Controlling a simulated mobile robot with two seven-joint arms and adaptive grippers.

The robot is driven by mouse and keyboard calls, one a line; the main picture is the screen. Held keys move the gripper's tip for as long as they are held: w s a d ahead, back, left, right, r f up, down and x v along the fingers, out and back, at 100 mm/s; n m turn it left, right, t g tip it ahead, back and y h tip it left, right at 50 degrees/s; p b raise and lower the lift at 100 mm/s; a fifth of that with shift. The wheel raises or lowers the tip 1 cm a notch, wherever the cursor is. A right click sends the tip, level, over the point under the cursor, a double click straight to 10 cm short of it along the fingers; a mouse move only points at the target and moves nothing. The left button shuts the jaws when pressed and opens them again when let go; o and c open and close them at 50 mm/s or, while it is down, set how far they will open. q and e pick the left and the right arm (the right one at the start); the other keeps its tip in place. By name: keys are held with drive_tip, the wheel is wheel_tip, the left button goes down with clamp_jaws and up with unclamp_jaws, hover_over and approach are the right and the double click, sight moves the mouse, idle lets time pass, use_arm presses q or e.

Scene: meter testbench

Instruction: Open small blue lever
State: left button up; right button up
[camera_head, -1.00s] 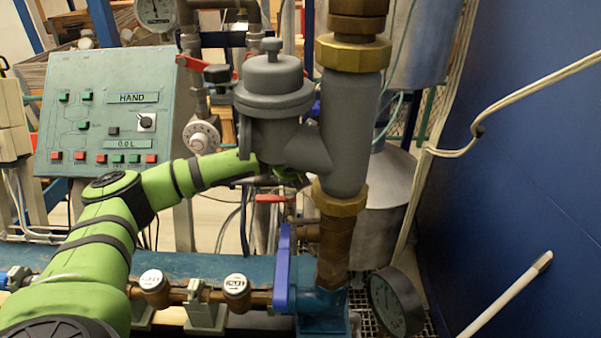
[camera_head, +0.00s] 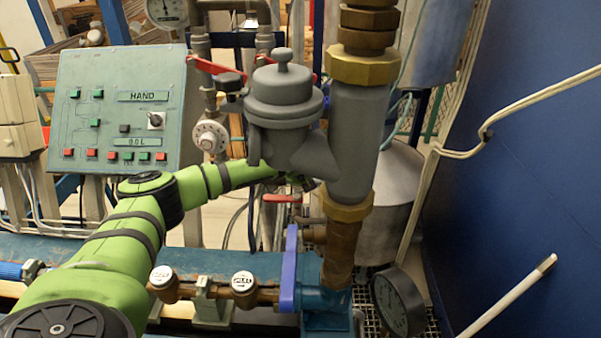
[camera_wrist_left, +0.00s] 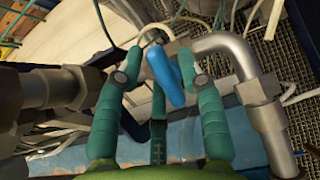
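In the left wrist view a small blue lever (camera_wrist_left: 163,74) stands between the two green fingers of my left gripper (camera_wrist_left: 160,58). The fingers are apart, with gaps visible on both sides of the lever. The lever is at a pipe fitting beside a bent grey pipe. In the head view my left arm reaches behind the grey meter body (camera_head: 283,97), which hides most of the gripper. The small lever cannot be clearly made out there. My right gripper is not in view.
A larger blue lever (camera_head: 289,268) stands upright by the brown vertical pipe (camera_head: 341,250). The bent grey pipe (camera_wrist_left: 238,58) is close to the right finger. Dark pipe fittings (camera_wrist_left: 50,88) lie on the left. A round gauge (camera_head: 398,300) and a blue wall (camera_head: 530,150) are at right.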

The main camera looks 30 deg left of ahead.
use_arm(q)
clamp_jaws()
drive_tip(key=n+g+y, duration=0.1)
drive_tip(key=n, duration=0.5)
drive_tip(key=shift+s+d, duration=0.1)
drive_tip(key=shift+s, duration=0.05)
drive_tip(key=n+g, duration=0.1)
drive_tip(key=n, duration=0.3)
drive_tip(key=shift+n, duration=0.4)
drive_tip(key=o, duration=0.6)
unclamp_jaws()
drive_tip(key=shift+s, duration=0.1)
